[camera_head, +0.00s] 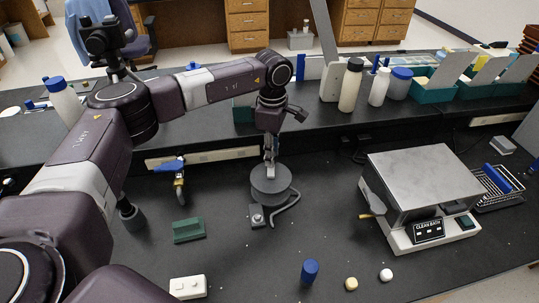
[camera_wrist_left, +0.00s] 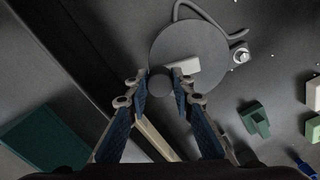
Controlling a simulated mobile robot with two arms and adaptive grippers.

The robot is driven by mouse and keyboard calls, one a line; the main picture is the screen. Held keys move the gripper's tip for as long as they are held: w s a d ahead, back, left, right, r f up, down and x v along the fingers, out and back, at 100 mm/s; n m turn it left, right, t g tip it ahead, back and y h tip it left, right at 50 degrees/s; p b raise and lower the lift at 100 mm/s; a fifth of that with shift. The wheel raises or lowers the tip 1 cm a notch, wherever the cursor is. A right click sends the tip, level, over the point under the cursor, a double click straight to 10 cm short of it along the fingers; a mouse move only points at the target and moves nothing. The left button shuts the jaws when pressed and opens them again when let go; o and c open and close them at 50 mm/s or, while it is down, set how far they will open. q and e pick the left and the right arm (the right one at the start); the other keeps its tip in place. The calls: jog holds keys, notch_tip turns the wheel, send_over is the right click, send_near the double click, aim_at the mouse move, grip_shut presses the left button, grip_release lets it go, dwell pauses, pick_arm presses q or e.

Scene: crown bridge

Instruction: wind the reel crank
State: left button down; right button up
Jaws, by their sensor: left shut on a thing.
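The reel is a dark grey round drum (camera_head: 270,187) on the black bench, below my left arm. In the left wrist view its flat top disc (camera_wrist_left: 205,45) fills the upper middle. A dark round crank knob (camera_wrist_left: 160,84) stands near the disc's edge, with a pale bar (camera_wrist_left: 184,68) beside it on the disc. My left gripper (camera_head: 271,160) points down over the reel. In the left wrist view its two blue-padded fingers (camera_wrist_left: 163,88) are closed on the knob from both sides. The knob's lower part is hidden. My right gripper is not in view.
A grey hose (camera_head: 291,208) curves beside the reel, near a small metal fitting (camera_head: 257,217). A green block (camera_head: 188,230) lies left of it. A clean bath box (camera_head: 423,185) stands at right. A blue-capped bottle (camera_head: 310,270) stands in front. Bench between is mostly clear.

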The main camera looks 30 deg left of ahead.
pick_arm(q)
jog(key=shift+w+r, duration=0.1)
dwell(0.3)
jog(key=c, duration=1.7)
grip_release()
jog(key=shift+o, duration=0.2)
notch_tip(320, 180, up, 12)
